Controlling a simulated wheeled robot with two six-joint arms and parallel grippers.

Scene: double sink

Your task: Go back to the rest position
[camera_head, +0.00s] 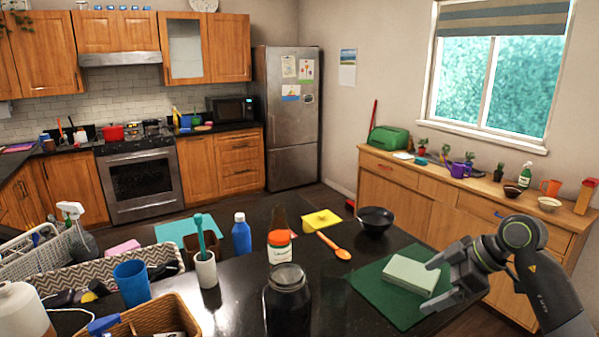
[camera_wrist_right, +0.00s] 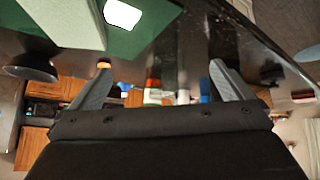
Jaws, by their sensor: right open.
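My right gripper (camera_head: 447,278) is open over the right part of the dark counter, beside a pale green block (camera_head: 410,274) that lies on a dark green mat (camera_head: 372,283). In the right wrist view my right gripper (camera_wrist_right: 161,83) has its two fingers spread wide with nothing between them. The pale block (camera_wrist_right: 68,20) and the green mat (camera_wrist_right: 150,32) show near the top of that view, apart from the fingers. My left gripper is not in the head view.
A wooden basket (camera_head: 150,318) and a blue cup (camera_head: 132,284) stand at the left. A wooden sideboard (camera_head: 405,203) is behind.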

